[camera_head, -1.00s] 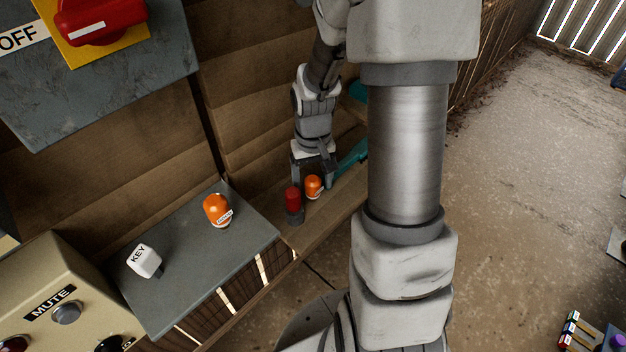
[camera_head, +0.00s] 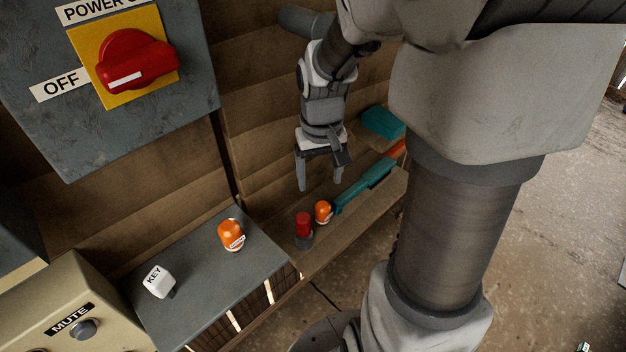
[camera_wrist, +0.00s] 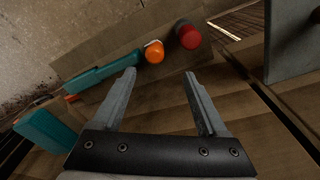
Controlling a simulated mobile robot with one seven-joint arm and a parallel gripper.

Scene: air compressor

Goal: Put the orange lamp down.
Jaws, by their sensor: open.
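An orange lamp (camera_head: 323,211) stands on the wooden shelf (camera_head: 350,232), beside a red lamp with a dark base (camera_head: 304,230). The orange lamp also shows in the wrist view (camera_wrist: 155,53), ahead of the fingers. My gripper (camera_head: 320,186) is open and empty, above the shelf and apart from the lamp. In the wrist view its two fingers (camera_wrist: 160,85) are spread wide with nothing between them. A second orange lamp with a label (camera_head: 231,235) stands on the grey box top to the left.
A teal tool (camera_head: 365,184) lies on the shelf close to the orange lamp, with a teal block (camera_head: 382,122) behind. A white KEY cube (camera_head: 159,282) sits on the grey box (camera_head: 200,275). A red power switch (camera_head: 137,62) is on the wall panel at upper left.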

